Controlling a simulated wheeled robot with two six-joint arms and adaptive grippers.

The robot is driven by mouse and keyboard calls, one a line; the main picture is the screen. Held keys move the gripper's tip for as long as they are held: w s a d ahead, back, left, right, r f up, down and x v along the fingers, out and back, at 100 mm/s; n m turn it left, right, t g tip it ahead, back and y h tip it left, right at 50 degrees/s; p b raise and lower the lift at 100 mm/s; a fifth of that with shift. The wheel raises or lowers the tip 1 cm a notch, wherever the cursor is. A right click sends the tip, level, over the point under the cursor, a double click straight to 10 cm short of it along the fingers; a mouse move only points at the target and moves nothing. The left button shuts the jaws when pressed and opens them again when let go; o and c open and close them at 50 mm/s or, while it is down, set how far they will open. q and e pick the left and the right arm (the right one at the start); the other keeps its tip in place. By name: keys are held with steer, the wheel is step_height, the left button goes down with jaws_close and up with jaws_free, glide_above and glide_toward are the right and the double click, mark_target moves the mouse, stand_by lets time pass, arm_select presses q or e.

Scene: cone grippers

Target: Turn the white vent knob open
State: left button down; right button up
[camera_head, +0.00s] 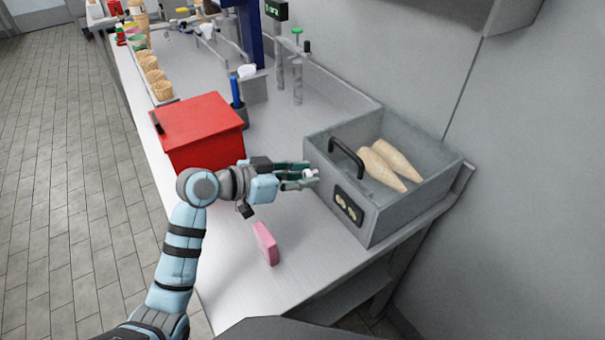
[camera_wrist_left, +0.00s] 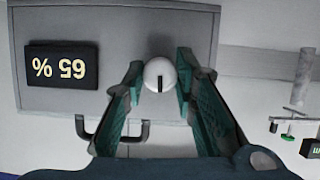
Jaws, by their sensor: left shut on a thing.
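The white vent knob (camera_wrist_left: 160,74) is on the front face of a grey box (camera_head: 410,217). It is round with a dark line mark and shows between my left fingertips. My left gripper (camera_head: 305,178) is shut on the knob, with one finger on each side; it also shows in the left wrist view (camera_wrist_left: 160,80). In the head view the fingers partly hide the knob (camera_head: 310,173). The box holds two tan cones (camera_head: 390,165) and has a black handle (camera_head: 346,158). A dark display (camera_wrist_left: 62,66) beside the knob reads 65 %, upside down in the wrist view. My right gripper is not in view.
A pink block (camera_head: 265,243) lies in front of my gripper. Several cones (camera_head: 156,75) line the far left edge. The counter's front part (camera_head: 300,265) is mostly clear.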

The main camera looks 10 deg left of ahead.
arm_select(q)
steer(key=shift+a+r+n+g+h+p, duration=0.1)
steer(key=shift+n+g+h+p, duration=0.4)
steer(key=shift+n+p, duration=0.55)
steer(key=shift+w+n+h+p, duration=0.1)
steer(key=shift+n+h+p, duration=0.2)
steer(key=shift+n+p, duration=0.2)
steer(key=shift+n+g+h, duration=0.4)
steer(key=shift+n, duration=0.25)
steer(key=n+h, duration=0.2)
steer(key=n, duration=0.1)
steer(key=shift+w+a+f+g+b, duration=0.1)
steer(key=shift+f+g+b, duration=0.2)
steer(key=shift+b, duration=0.1)
steer(key=n+h+b, duration=0.2)
steer(key=n, duration=0.3)
steer(key=shift+f+n, duration=0.15)
steer(key=shift+n, duration=0.15)
steer(key=c, duration=1.3)
jaws_free()
